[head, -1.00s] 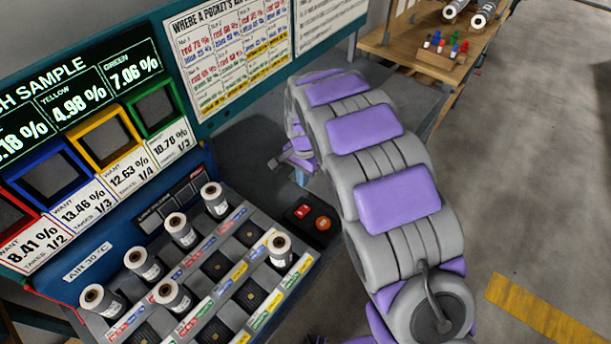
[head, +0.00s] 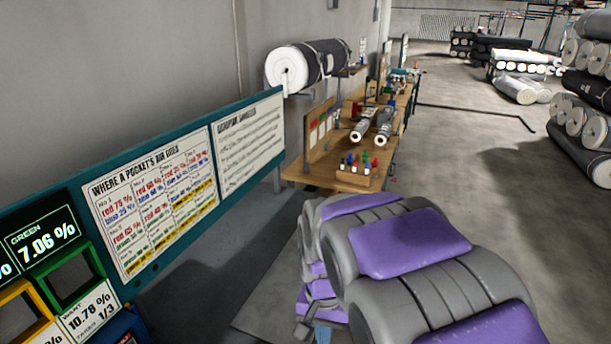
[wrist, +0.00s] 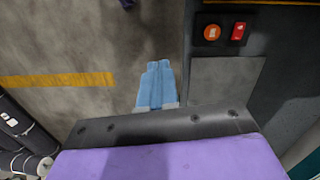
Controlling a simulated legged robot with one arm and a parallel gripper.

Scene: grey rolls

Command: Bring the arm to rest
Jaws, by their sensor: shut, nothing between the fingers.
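My arm, grey with purple pads, fills the lower middle of the head view and is folded up close to my body. My gripper (wrist: 159,80) shows in the wrist view as two light-blue fingers lying side by side, shut and with nothing between them. It hangs over the bare floor, left of the console panel with its orange and red buttons (wrist: 224,32). In the head view only a small bit of blue shows at the arm's lower left; the fingertips there are hidden.
A teal board (head: 70,210) with charts and coloured pockets stands at left. A wooden bench (head: 318,172) with small coloured bottles and rolls is ahead. Large rolls (head: 575,120) are stacked at right. Open concrete floor (head: 470,160) lies between.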

